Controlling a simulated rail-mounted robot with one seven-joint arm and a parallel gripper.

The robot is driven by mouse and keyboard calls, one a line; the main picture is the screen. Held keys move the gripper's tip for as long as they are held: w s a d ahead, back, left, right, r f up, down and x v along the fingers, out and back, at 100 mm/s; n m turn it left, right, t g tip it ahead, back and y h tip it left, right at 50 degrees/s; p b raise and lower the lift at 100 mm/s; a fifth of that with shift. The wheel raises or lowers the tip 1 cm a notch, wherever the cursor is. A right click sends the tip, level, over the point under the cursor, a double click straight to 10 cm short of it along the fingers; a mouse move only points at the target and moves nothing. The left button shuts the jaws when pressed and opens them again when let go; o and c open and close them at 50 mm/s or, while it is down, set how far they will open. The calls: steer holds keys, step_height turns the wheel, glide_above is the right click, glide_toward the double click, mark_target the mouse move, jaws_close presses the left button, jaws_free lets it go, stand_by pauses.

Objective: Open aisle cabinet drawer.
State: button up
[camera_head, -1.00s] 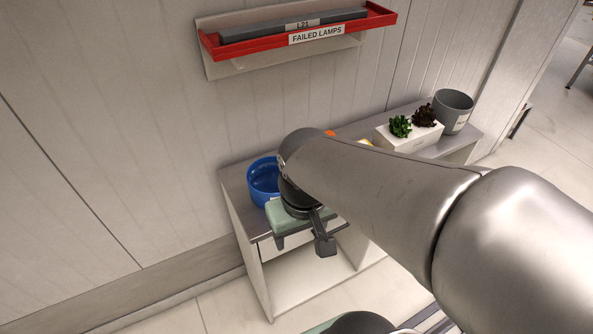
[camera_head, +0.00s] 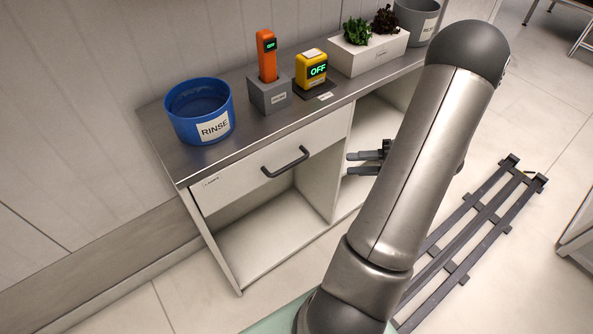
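The aisle cabinet (camera_head: 150,120) stands against the wall with a grey top. Its white drawer front (camera_head: 240,178) sits just under the top at the left and looks closed. A dark bar handle (camera_head: 287,164) is on the drawer front. My gripper (camera_head: 350,164) is to the right of the handle, apart from it, with its fingers pointing left. The two fingers show a gap between them, with nothing in it. The rear of the gripper is hidden behind my arm.
On the cabinet top stand a blue RINSE tub (camera_head: 201,125), an orange device (camera_head: 267,55) in a grey holder (camera_head: 269,97), a yellow OFF device (camera_head: 311,70), a white planter (camera_head: 367,57) and a grey bucket (camera_head: 416,20). Open shelf space lies below the drawer. A dark rail (camera_head: 470,230) crosses the floor at right.

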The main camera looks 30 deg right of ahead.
mark_target(293, 164)
steer(key=shift+m+t, duration=0.4)
steer(key=shift+m, duration=0.2)
steer(key=x, duration=0.5)
steer(key=f+b+x, duration=0.1)
steer(key=x, duration=1)
steer(key=shift+w+f, duration=0.25)
steer(key=shift+w, duration=0.05)
jaws_close()
